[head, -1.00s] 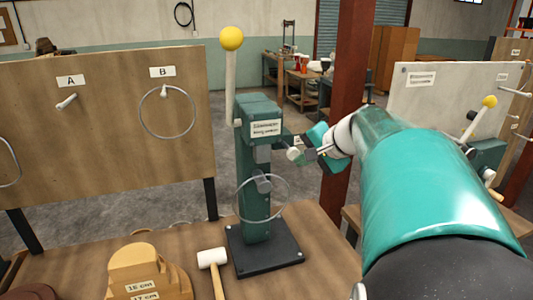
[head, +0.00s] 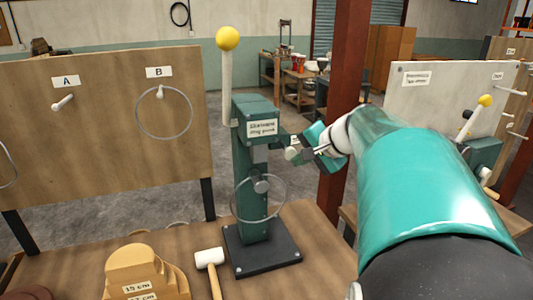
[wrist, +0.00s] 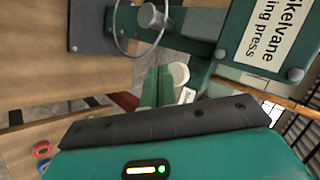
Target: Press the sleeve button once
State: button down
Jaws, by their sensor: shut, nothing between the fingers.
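The green ring press (head: 257,175) stands upright on a dark base plate, with a yellow-knobbed lever and a nameplate. A pale round button (head: 291,153) sits at the end of its side arm, under a small label. I take it as the sleeve button; it also shows in the wrist view (wrist: 180,73). My gripper (head: 306,153) is at the button's right in the head view. In the wrist view my shut, empty green fingers (wrist: 158,85) are just left of the button and partly overlap it. I cannot tell whether they touch it.
A thin metal ring (head: 257,202) hangs on the press's front. A white mallet (head: 210,258) and stepped wooden block (head: 143,270) are on the bench. A pegboard (head: 110,130) stands at left, another board (head: 455,90) at right. A red-brown post (head: 345,100) rises behind my arm.

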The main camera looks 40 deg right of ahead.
dwell(0.7)
jog(key=shift+w+d, duration=0.1)
jog(key=shift+w, duration=0.3)
jog(key=shift+w+d, duration=0.25)
jog(key=shift+w, duration=0.6)
dwell(1.0)
jog(key=shift+s, duration=0.15)
jog(key=shift+s+a, duration=0.2)
jog(key=shift+s, duration=0.35)
jog(key=shift+s+a, duration=0.2)
jog(key=shift+s, duration=0.35)
jog(key=shift+s, duration=0.15)
jog(key=shift+s+a, duration=0.2)
jog(key=shift+s, duration=0.55)
jog(key=shift+s+a, duration=0.25)
jog(key=shift+s, duration=0.5)
jog(key=shift+s+a, duration=0.2)
jog(key=shift+s, duration=0.55)
